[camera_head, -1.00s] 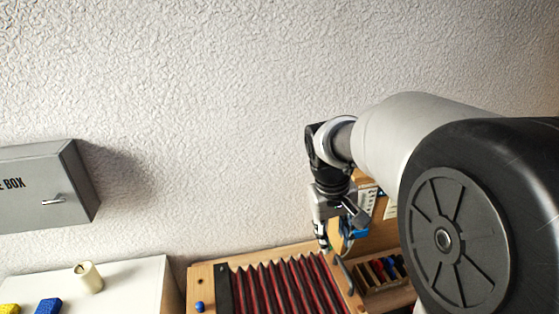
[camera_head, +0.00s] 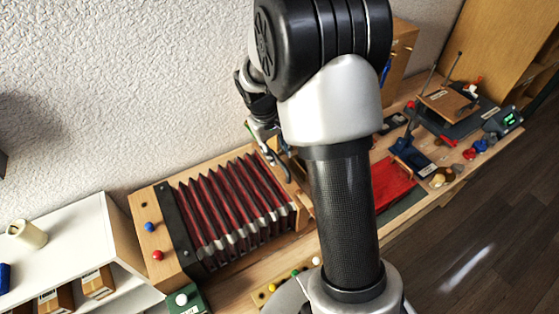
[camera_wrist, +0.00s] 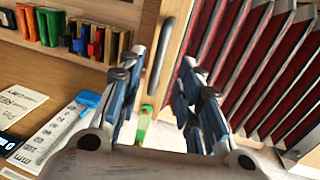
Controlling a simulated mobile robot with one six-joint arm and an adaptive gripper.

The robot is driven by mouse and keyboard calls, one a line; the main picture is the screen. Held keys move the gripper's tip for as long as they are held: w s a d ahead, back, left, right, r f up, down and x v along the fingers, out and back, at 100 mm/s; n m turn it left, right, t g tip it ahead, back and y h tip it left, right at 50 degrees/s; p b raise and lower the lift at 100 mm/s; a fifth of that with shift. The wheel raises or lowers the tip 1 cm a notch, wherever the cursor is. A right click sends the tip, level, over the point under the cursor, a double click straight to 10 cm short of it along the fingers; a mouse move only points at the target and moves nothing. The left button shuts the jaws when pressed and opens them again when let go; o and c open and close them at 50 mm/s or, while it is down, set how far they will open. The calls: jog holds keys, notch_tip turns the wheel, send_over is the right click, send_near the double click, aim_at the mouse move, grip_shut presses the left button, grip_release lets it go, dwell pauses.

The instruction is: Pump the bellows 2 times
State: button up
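The bellows (camera_head: 235,205), with dark red pleats and wooden end boards, lies on the bench in the head view. Its pleats are spread apart. They fill the right of the wrist view (camera_wrist: 262,70), beside a wooden end board (camera_wrist: 185,22). A dark grey bar handle (camera_wrist: 163,52) stands on that board. My gripper (camera_wrist: 163,68) is open, with its fingers on either side of the handle in the picture. I cannot tell whether they touch it. In the head view my gripper (camera_head: 268,140) is at the right end of the bellows, partly hidden by my arm.
Left of the handle are a rack of coloured pieces (camera_wrist: 75,32), paper sheets (camera_wrist: 45,130) and a green-capped item (camera_wrist: 142,125). A white shelf (camera_head: 75,240) stands left of the bellows. A red panel (camera_head: 392,188) and several tools lie on the bench at right. A wall is behind.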

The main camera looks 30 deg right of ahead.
aim_at(281, 163)
jog(key=shift+d+f, duration=0.25)
jog(key=shift+f, duration=0.9)
jog(key=shift+d+f, duration=0.25)
jog(key=shift+f, duration=0.9)
grip_shut()
